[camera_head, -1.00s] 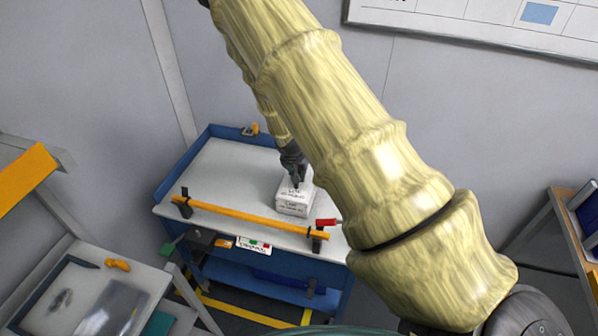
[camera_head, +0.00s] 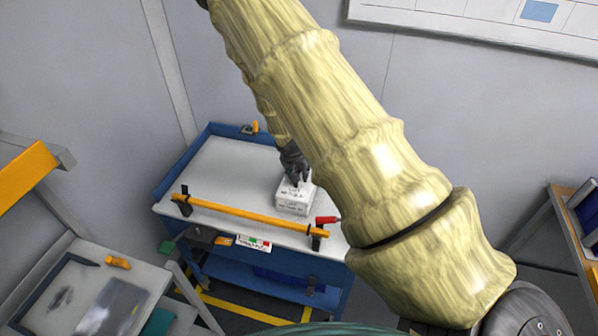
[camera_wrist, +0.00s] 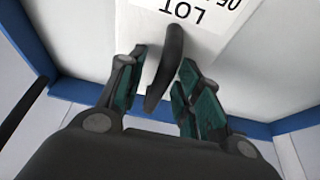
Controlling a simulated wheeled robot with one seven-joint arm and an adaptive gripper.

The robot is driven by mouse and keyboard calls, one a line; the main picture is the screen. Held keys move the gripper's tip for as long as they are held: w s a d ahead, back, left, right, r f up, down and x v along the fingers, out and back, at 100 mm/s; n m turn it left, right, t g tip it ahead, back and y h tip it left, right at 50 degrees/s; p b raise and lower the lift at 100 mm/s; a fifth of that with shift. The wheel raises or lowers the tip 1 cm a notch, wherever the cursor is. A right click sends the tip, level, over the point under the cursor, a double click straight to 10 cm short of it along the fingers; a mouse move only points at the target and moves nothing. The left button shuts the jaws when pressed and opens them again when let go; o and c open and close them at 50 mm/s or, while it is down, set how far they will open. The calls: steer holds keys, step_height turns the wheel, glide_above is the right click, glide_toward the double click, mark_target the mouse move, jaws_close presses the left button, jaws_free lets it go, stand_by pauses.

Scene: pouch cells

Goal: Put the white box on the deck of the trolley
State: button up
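The white box (camera_head: 293,205) stands on the pale deck (camera_head: 228,170) of the blue trolley, behind the orange bar. In the wrist view the box top (camera_wrist: 225,45) shows a printed "LOT" label and a dark curved handle (camera_wrist: 167,65). My gripper (camera_head: 295,177) is just above the box top. In the wrist view my gripper (camera_wrist: 163,82) has its green-padded fingers apart, one on each side of the handle, with gaps showing. The arm covers part of the deck's right side in the head view.
The deck left of the box is clear. A blue raised rim (camera_head: 180,168) edges the trolley. A bench (camera_head: 75,290) stands at lower left.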

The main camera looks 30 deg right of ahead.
steer(key=b+v, duration=0.4)
steer(key=v, duration=0.8)
stand_by(0.4)
steer(key=shift+r, duration=0.15)
steer(key=shift+s, duration=0.15)
